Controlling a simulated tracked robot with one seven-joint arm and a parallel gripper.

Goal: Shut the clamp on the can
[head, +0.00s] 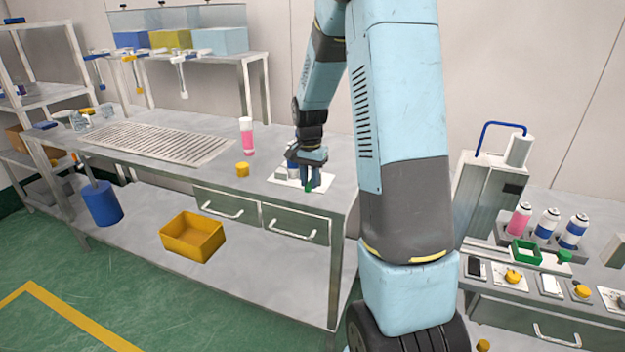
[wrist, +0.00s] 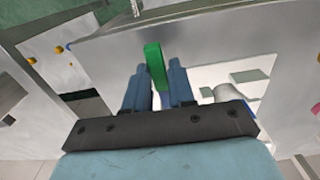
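A green upright piece, which looks like the clamp's handle (wrist: 154,62), stands between the fingers of my gripper (wrist: 157,80) in the wrist view. The fingers look closed on it, with hardly any gap on either side. In the head view my gripper (head: 313,178) points down over a white plate (head: 284,179) near the bench's right end. A can with white and blue (head: 292,163) stands just behind and left of it, partly hidden. A pale cylinder, likely this can (wrist: 228,92), lies right of the fingers in the wrist view. The clamp's jaws are hidden.
A yellow cap (head: 242,169) and a pink-and-white can (head: 247,136) stand left of the plate. A slotted grate (head: 160,143) lies further left. On the right bench are several cans (head: 546,226) and a green tray (head: 525,253).

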